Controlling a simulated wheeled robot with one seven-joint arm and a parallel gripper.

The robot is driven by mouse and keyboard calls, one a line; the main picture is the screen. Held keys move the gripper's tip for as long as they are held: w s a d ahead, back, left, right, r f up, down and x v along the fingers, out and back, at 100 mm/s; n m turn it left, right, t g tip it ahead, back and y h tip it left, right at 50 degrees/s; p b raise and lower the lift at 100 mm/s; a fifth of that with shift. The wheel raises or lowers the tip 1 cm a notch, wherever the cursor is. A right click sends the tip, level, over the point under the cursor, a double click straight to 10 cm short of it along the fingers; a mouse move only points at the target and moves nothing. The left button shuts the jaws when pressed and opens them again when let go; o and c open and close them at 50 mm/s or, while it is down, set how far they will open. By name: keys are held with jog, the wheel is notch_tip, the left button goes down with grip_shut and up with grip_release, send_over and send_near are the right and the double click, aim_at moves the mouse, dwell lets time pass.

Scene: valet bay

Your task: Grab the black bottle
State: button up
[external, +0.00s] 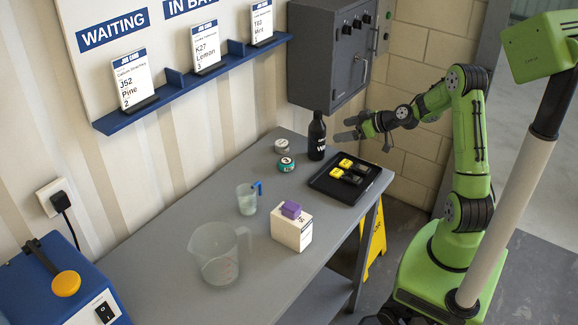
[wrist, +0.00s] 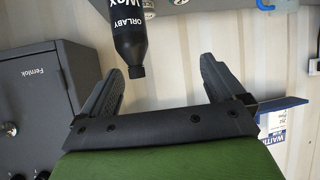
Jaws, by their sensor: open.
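The black bottle (external: 317,140) with white lettering stands upright at the far end of the grey table, below the dark cabinet. My gripper (external: 343,128) is just right of the bottle's upper part in the external view and looks apart from it. In the wrist view the bottle (wrist: 128,38) appears upside down, cap toward me, beyond my fingertips and nearer the left finger. My gripper (wrist: 160,66) is open there, with nothing between its fingers. The bottle's base is out of the wrist view.
A black tray (external: 325,185) with yellow and black items sits right of the bottle. Two small tins (external: 285,164) stand to its left. The dark cabinet (external: 335,55) hangs above. A jug (external: 216,255), a cup (external: 246,202) and a white box (external: 291,232) stand nearer.

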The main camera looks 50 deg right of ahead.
aim_at(313, 130)
jog(key=d+f+m+t+h, duration=0.1)
jog(key=d+f, duration=0.1)
jog(key=d, duration=0.2)
jog(key=x, duration=0.5)
jog(key=p+x, duration=0.1)
jog(key=x, duration=0.4)
jog(key=p+x, duration=0.1)
jog(key=x, duration=0.5)
jog(key=shift+w+d+r, duration=0.2)
jog(key=shift+w+r, duration=0.05)
jog(key=shift+r, duration=0.05)
jog(key=shift+s, duration=0.15)
jog(key=shift+c, duration=1.1)
jog(key=shift+r, duration=0.1)
jog(key=c, duration=1.2)
